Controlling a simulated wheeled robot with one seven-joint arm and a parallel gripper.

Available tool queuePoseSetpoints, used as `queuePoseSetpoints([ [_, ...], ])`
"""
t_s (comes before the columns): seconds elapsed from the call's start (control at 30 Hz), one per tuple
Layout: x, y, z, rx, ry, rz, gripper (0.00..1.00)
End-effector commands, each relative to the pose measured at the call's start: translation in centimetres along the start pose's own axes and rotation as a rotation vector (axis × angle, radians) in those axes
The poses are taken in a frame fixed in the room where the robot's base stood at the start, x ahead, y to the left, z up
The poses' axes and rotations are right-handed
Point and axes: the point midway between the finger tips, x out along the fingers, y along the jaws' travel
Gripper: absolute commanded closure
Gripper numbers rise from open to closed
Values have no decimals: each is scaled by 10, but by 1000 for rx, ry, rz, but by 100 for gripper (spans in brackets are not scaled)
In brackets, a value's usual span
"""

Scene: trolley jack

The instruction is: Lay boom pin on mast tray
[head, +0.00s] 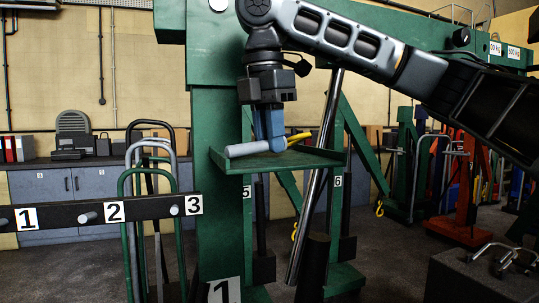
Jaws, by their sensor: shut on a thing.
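The boom pin (247,149) is a light grey cylinder, lying roughly level with its left end near the tray's left edge. A yellow bar (299,136) sticks out to the right of my gripper; it looks like part of the pin. My gripper (270,145) points down with blue fingers and is shut on the pin, hiding its middle. The mast tray (315,158) is a green shelf on the green mast (215,215). The pin is at the tray, but I cannot tell whether it touches the surface.
A dark rail (60,217) with pegs numbered 1, 2 and 3 stands at the left, before green and grey hoop handles (150,180). A steel rod (315,180) slants past the tray. A dark box (480,275) with metal handles is at lower right.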

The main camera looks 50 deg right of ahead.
Motion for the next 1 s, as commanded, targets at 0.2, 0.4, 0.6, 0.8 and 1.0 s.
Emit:
queuePoseSetpoints([
  [0.2, 1, 0, 0, 1, 0, 1, 100],
  [0.4, 4, 0, -1, 0, 1, 0, 100],
  [0.6, 6, 0, -1, 0, 0, -1, 67],
  [0.8, 6, 0, -1, 0, 0, -1, 54],
  [1.0, 5, 0, -1, 1, 0, 0, 54],
])
